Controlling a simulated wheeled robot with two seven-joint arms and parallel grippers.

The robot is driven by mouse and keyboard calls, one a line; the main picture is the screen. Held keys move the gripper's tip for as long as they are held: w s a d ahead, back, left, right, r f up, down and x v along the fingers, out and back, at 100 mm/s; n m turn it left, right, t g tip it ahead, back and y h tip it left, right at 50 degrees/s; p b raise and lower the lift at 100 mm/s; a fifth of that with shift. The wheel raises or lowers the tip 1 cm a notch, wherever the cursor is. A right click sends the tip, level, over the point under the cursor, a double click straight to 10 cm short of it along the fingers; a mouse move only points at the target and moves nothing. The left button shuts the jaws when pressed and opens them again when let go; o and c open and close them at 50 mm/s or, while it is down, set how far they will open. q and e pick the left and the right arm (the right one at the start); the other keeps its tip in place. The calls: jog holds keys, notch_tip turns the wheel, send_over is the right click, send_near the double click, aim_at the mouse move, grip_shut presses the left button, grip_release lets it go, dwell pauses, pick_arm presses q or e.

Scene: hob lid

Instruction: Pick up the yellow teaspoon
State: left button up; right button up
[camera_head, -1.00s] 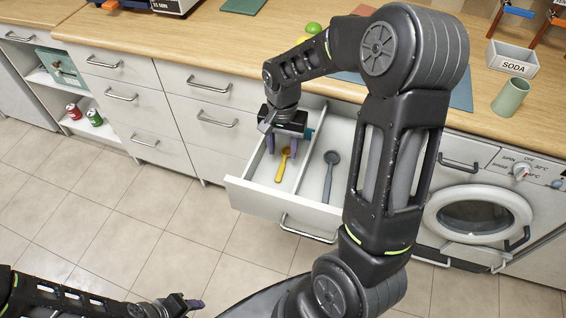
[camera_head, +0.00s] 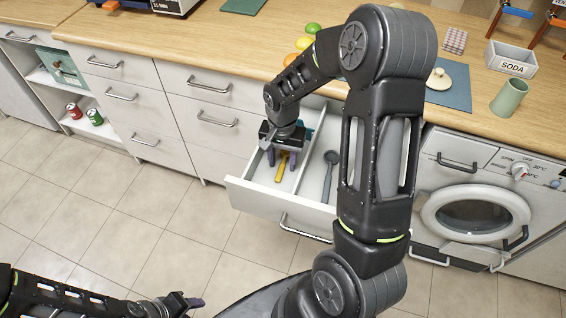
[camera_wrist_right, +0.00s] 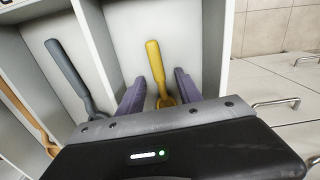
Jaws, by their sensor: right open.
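The yellow teaspoon (camera_head: 280,170) lies in the left compartment of the open drawer (camera_head: 262,205). Its handle shows in the right wrist view (camera_wrist_right: 156,68), while its bowl end is partly hidden by my gripper. My right gripper (camera_head: 281,158) is open, pointing down into that compartment. In the right wrist view its two purple fingers (camera_wrist_right: 160,92) stand on either side of the teaspoon, apart from it. Whether they are level with the spoon I cannot tell. My left gripper (camera_head: 190,302) is at the bottom left, far from the drawer; its jaw state is unclear.
A grey spoon (camera_head: 329,172) lies in the compartment to the right, past a divider. A wooden utensil (camera_wrist_right: 28,115) lies in a further compartment in the wrist view. The drawer walls and divider (camera_wrist_right: 94,45) stand close around my right gripper. The counter (camera_head: 240,45) is above.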

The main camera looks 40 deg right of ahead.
aim_at(282, 165)
jog(key=shift+c, duration=0.4)
grip_shut()
dwell(0.4)
notch_tip(282, 165, up, 10)
dwell(0.4)
dwell(0.4)
